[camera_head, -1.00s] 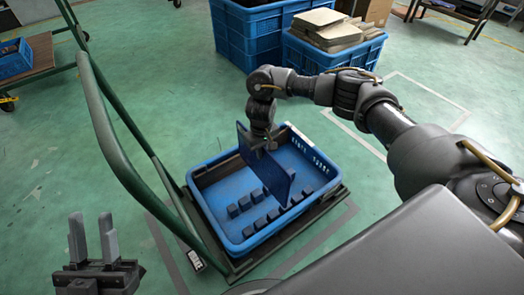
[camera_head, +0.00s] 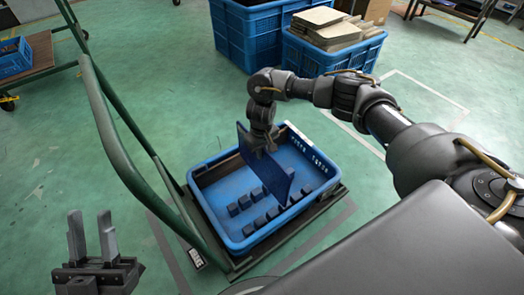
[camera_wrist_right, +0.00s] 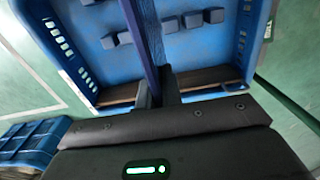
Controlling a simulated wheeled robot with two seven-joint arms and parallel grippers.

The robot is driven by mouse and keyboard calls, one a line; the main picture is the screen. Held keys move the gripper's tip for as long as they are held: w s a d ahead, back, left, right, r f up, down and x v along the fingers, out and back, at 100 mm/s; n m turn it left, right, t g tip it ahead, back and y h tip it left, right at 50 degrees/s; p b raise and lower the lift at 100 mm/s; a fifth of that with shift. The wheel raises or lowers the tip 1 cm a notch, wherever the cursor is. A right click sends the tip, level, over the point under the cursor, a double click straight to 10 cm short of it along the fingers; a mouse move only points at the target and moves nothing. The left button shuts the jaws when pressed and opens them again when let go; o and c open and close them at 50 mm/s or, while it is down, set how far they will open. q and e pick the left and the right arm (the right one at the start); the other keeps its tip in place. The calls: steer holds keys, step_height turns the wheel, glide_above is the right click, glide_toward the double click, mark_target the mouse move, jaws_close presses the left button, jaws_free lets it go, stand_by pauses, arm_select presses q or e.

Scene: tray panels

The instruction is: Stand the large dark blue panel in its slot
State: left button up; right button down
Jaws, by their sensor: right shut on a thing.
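The large dark blue panel (camera_head: 265,178) is upright inside the blue tray (camera_head: 204,212), held from above. It also shows edge-on in the right wrist view (camera_wrist_right: 143,38). My right gripper (camera_head: 266,150) is shut on its upper edge; the fingers also show in the wrist view (camera_wrist_right: 158,88). Several small blue slot blocks (camera_head: 245,202) stand in rows on the tray floor near the panel's lower edge. Whether that edge sits between blocks or hangs above them I cannot tell. My left gripper (camera_head: 92,238) is open and empty, outside the tray at the lower left.
The tray rests on a dark cart whose green handle frame (camera_head: 115,140) rises along its left side. Blue crates (camera_head: 245,35) stand beyond, one with stacked cardboard (camera_head: 325,27). Another cart with a blue crate (camera_head: 12,58) is at far left. Green floor is open between.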

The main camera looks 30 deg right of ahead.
mark_target(261, 163)
steer(key=shift+f+b, duration=0.7)
steer(key=shift+f, duration=2.6)
steer(key=shift+f, duration=0.2)
steer(key=shift+f+b, duration=0.9)
steer(key=shift+f, duration=1.15)
steer(key=c, duration=1.5)
jaws_free()
step_height(261, 163, up, 11)
steer(key=p, duration=0.5)
